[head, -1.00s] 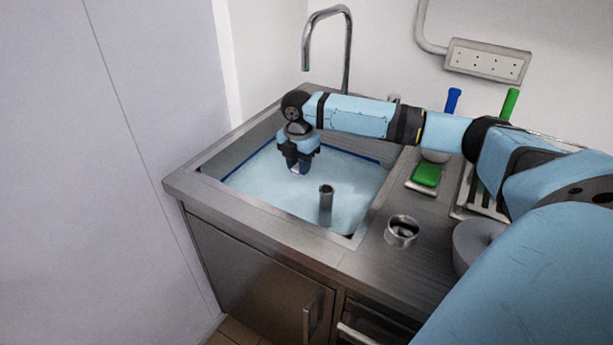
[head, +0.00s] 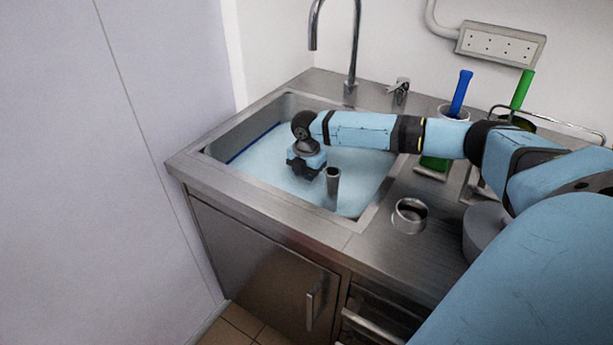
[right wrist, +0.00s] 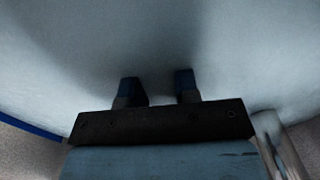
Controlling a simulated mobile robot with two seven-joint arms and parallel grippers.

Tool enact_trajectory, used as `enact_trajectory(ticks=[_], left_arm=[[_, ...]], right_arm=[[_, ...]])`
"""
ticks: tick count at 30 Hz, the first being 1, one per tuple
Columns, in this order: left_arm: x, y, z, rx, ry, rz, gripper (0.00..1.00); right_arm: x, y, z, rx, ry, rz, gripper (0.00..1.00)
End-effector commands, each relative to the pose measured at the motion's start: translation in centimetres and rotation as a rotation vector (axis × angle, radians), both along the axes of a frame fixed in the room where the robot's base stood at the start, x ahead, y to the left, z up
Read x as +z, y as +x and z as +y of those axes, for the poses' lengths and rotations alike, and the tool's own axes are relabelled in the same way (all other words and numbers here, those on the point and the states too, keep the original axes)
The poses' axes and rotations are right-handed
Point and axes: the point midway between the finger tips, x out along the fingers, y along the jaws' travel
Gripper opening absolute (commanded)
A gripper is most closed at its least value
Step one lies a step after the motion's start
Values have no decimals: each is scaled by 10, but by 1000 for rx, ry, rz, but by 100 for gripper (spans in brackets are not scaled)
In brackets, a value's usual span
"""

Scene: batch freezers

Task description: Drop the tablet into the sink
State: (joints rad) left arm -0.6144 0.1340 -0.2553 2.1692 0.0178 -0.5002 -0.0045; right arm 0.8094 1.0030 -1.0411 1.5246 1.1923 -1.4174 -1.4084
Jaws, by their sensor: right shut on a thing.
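The steel sink (head: 268,191) is set in the counter and holds pale blue water (head: 258,170). My right gripper (head: 306,176) is low inside the sink, left of an upright steel pipe (head: 333,186). Its fingertips are hidden in the head view, apparently at or below the water surface. In the right wrist view the two blue-tipped fingers (right wrist: 157,86) stand a little apart and point into the pale water. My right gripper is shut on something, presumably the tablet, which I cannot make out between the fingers. My left gripper is not in view.
The tap (head: 352,55) rises behind the sink. A steel cup-like ring (head: 409,215) stands on the counter right of the sink.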

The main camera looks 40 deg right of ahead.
Motion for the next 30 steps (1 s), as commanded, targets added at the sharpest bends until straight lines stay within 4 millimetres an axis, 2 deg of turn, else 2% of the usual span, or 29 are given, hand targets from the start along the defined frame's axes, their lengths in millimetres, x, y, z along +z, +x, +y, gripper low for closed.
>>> enact_trajectory(ticks=[18,19,21,22,30], left_arm=[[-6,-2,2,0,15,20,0],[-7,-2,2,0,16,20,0],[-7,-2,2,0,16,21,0],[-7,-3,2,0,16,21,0],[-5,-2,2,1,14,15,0]], right_arm=[[-11,0,0,1,1,0,6],[-12,0,0,1,1,0,35],[-11,0,0,1,1,0,52],[-11,0,0,0,0,0,54],[-11,0,0,0,0,-1,54]])
